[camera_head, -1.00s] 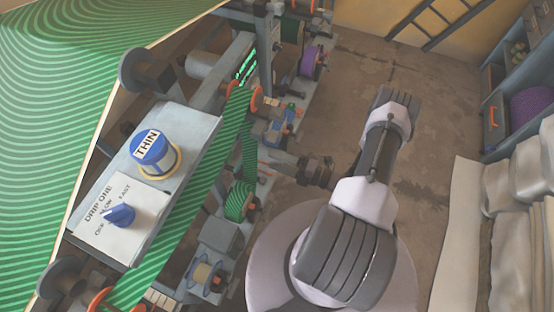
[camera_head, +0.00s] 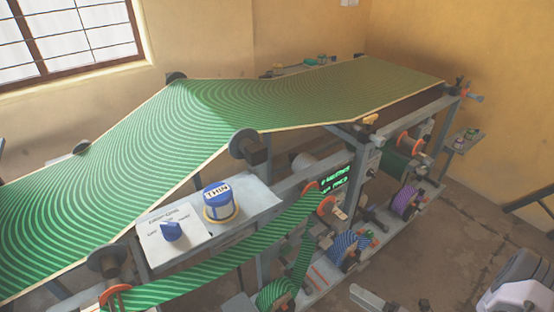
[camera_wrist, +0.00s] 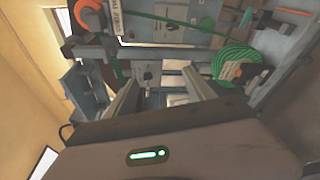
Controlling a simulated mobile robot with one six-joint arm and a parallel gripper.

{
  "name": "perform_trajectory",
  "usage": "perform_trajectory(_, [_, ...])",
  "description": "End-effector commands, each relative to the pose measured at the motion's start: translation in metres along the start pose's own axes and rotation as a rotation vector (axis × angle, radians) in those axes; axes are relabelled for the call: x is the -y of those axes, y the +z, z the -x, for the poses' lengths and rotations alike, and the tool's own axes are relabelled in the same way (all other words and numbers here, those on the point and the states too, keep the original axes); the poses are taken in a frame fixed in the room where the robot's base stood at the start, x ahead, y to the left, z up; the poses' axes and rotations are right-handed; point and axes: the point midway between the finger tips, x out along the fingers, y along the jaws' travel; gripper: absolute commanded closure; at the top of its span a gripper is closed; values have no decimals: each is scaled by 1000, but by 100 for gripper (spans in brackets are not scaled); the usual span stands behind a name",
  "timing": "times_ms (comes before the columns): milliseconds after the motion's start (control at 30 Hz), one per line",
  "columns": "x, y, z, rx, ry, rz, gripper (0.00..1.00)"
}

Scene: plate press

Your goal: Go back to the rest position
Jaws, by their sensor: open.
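My gripper (camera_wrist: 161,78) shows in the wrist view with its two fingers spread wide apart and nothing between them. It hangs in the air, apart from the machine behind it. In the head view, part of my arm (camera_head: 515,287) shows at the bottom right corner, cut off by the edge. The press carries a long green striped sheet (camera_head: 130,165). A blue knob marked THIN (camera_head: 217,203) and a smaller blue selector switch (camera_head: 172,231) sit on a grey control panel (camera_head: 262,198).
Below the sheet are a green striped roll (camera_head: 277,294), a blue striped roll (camera_head: 343,247) and a purple roll (camera_head: 405,202). In the wrist view, a green striped roll (camera_wrist: 232,62) is to the right of the fingers. Bare floor (camera_head: 470,225) lies right of the machine.

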Motion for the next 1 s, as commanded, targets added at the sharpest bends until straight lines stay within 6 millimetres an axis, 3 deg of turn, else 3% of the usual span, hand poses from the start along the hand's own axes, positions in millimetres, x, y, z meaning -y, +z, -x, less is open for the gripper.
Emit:
perform_trajectory(167, [-58,9,-16,-223,-13,270,37])
perform_trajectory(367, [-142,-1,-36,-564,-6,709,37])
perform_trajectory(500, [-220,-27,-41,-911,34,1213,37])
perform_trajectory(600, [-271,-50,-34,-1161,82,1629,37])
perform_trajectory(700, [-312,-68,-21,-1378,131,2051,37])
perform_trajectory(867, [-357,-83,-1,-1606,171,2614,37])
perform_trajectory(900, [-364,-85,3,1606,-170,-2657,37])
perform_trajectory(1000, [-376,-87,8,1493,-148,-2542,37])
